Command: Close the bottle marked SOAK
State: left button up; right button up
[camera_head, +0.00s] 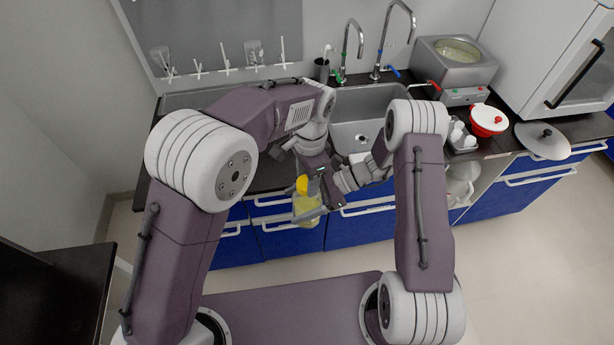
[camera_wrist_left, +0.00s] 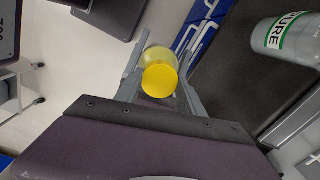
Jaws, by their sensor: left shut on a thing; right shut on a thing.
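A bottle (camera_head: 306,208) with a yellowish body and a yellow cap (camera_head: 302,184) on top is held in front of the blue drawers. No label on it can be read. My left gripper (camera_head: 301,188) is around the cap. In the left wrist view the yellow cap (camera_wrist_left: 160,80) lies between the two grey fingers of my left gripper (camera_wrist_left: 160,85), with the bottle body (camera_wrist_left: 157,54) partly showing behind it. My right gripper (camera_head: 307,213) is lower, at the bottle body. The contacts are small in view, and whether the cap sits fully down cannot be told.
The sink (camera_head: 365,135) with taps is behind my arms. A red pot (camera_head: 488,120), a lid (camera_head: 542,140) and a water bath (camera_head: 455,70) are at the right.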

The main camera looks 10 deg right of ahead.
pick_arm(q)
jog(key=m, duration=1.4)
jog(key=shift+f, duration=0.1)
jog(key=m, duration=0.6)
jog(key=shift+w+h, duration=0.1)
jog(key=shift+h, duration=0.2)
jog(key=m, duration=0.6)
jog(key=o, duration=1.3)
